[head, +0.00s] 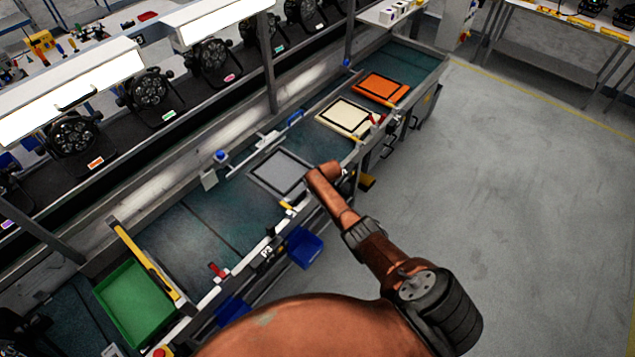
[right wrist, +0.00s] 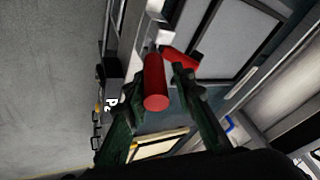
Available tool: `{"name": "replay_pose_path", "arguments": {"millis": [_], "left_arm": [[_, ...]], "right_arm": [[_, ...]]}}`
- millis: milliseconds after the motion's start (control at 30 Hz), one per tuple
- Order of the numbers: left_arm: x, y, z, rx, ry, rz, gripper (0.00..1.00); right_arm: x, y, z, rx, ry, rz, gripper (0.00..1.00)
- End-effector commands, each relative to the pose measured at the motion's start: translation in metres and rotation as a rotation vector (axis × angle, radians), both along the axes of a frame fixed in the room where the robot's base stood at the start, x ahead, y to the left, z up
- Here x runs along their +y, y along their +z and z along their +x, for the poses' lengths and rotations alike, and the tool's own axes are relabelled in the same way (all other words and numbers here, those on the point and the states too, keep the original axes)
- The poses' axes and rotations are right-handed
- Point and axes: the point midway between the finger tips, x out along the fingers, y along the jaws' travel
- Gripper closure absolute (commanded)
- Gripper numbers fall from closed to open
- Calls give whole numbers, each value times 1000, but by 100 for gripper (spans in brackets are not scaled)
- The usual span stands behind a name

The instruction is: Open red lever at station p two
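In the right wrist view a red cylindrical lever handle (right wrist: 155,85) on a pale metal mount lies between the fingers of my right gripper (right wrist: 155,78). The fingers are spread, with the handle in the gap; I cannot tell whether either finger touches it. A second red piece (right wrist: 181,60) sits just beside the handle, by the right finger. A dark block with a white P2 label (right wrist: 112,100) is to the left. In the head view my right arm reaches to the bench edge by the grey framed panel (head: 280,172), hiding the gripper and this lever. My left gripper is out of view.
Along the bench lie a green bin (head: 135,305), a cream tray (head: 345,118) and an orange tray (head: 382,88). Blue bins (head: 305,248) hang from the front edge. Another red lever (head: 217,270) is further left. The floor at right (head: 530,200) is clear.

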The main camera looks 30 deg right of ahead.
Motion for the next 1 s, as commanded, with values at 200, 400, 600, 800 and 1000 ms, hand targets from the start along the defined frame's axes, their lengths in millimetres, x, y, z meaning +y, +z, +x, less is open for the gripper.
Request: {"name": "replay_pose_path", "arguments": {"millis": [200,400,600,800,1000], "left_arm": [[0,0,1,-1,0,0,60],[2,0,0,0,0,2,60],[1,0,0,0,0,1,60],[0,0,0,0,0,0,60],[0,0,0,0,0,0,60]], "right_arm": [[0,-2,-2,3,-1,1,65],[0,-2,-2,6,-1,2,65],[1,3,-6,5,0,2,65],[2,20,-16,3,0,0,65],[6,44,-29,2,-1,1,65]]}}
